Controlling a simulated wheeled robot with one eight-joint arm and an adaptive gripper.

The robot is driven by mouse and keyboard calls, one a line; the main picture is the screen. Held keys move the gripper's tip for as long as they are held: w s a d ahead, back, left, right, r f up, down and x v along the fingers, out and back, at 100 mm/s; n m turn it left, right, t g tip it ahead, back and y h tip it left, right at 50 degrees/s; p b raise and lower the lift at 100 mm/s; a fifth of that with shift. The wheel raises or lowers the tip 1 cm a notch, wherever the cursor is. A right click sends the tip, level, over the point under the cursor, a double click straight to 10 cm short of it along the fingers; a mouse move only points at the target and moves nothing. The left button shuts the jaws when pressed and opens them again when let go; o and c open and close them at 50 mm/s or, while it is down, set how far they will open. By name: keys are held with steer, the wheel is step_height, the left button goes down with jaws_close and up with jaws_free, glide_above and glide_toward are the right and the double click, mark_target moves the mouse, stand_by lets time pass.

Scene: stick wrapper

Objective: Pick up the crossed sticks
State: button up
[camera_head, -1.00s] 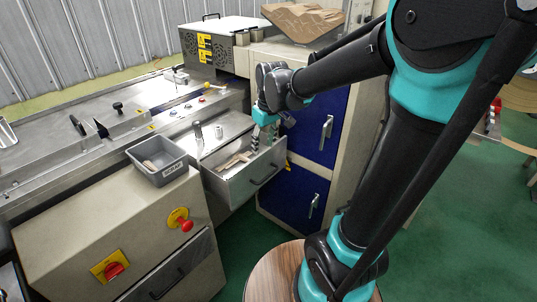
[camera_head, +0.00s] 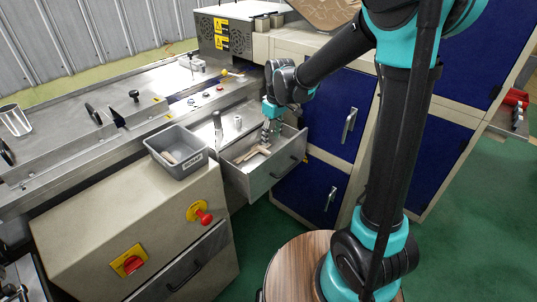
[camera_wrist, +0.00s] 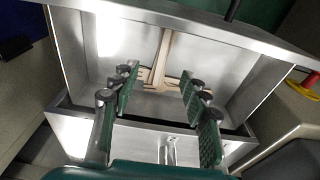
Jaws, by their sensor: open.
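The crossed sticks (camera_head: 254,153), light brown and flat, lie in the open metal drawer (camera_head: 277,174). In the wrist view the sticks (camera_wrist: 163,60) show as one long piece running away from me, with shorter pieces across its near end. My gripper (camera_head: 271,136) is over the right part of the drawer, close to the sticks. In the wrist view my gripper (camera_wrist: 160,80) is open, with its green-padded fingers apart on either side of the sticks' near end. Nothing is between the pads that I can see as held. Whether the fingertips touch the drawer floor is unclear.
A grey bin (camera_head: 187,172) with a brown piece inside stands left of the drawer. A metal cylinder (camera_head: 217,122) and a smaller one (camera_head: 238,121) stand behind the sticks. The drawer walls close around my gripper. Blue cabinet doors (camera_head: 318,115) stand to the right.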

mark_target(268, 152)
steer(key=shift+w+a+f, duration=0.1)
steer(key=shift+a+f, duration=0.05)
steer(key=shift+f, duration=1)
steer(key=shift+w+a+f, duration=0.1)
steer(key=shift+a+f, duration=0.1)
steer(key=shift+f, duration=0.9)
steer(key=shift+a+f, duration=0.15)
steer(key=shift+f, duration=1)
steer(key=c, duration=0.9)
